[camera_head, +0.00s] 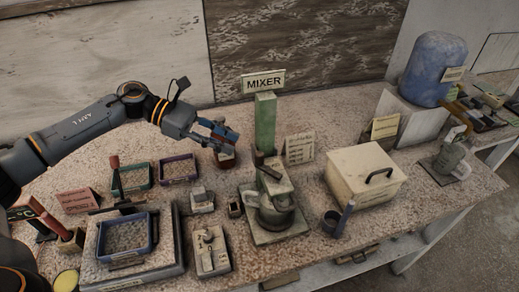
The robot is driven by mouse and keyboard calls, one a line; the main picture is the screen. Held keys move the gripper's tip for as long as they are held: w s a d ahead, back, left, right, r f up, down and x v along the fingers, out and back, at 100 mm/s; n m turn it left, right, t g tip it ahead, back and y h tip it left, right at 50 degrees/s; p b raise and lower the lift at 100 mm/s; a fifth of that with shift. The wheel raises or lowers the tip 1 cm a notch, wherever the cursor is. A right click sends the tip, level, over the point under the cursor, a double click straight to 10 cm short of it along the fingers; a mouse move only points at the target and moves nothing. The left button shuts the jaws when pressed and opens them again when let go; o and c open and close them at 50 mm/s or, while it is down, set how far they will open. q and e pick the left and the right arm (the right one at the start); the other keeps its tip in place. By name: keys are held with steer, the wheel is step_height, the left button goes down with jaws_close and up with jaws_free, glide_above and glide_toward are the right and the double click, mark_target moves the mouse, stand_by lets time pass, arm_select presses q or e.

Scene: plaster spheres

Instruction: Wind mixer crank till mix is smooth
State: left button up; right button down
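The mixer (264,122) is a green post under a "MIXER" sign (263,82), near the middle of the worktable. A grey-green base (277,233) with a round pot (276,209) stands in front of it. A dark lever-like part (268,172) lies above the pot; I cannot tell if it is the crank. The mix inside is not readable. My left gripper (223,140) is left of the mixer post, apart from it, above or at a small dark reddish jar (227,160). Its fingers are too small to read. My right gripper is not in view.
A cream box with a black handle (364,176) stands right of the mixer. A dark cup with a blue-grey stick (333,222) is in front of it. Trays (165,262) and small devices crowd the left. A blue tank (434,68) stands at back right.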

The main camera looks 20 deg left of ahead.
mark_target(260, 153)
arm_select(q)
steer(key=p+x, duration=0.1)
steer(key=x, duration=0.3)
steer(key=p+x, duration=0.1)
steer(key=x, duration=0.2)
steer(key=shift+w+d+f+p, duration=0.1)
steer(key=shift+w+d+p, duration=0.15)
steer(key=shift+d+p, duration=0.15)
steer(key=shift+d+f, duration=0.3)
steer(key=shift+d, duration=0.2)
jaws_close()
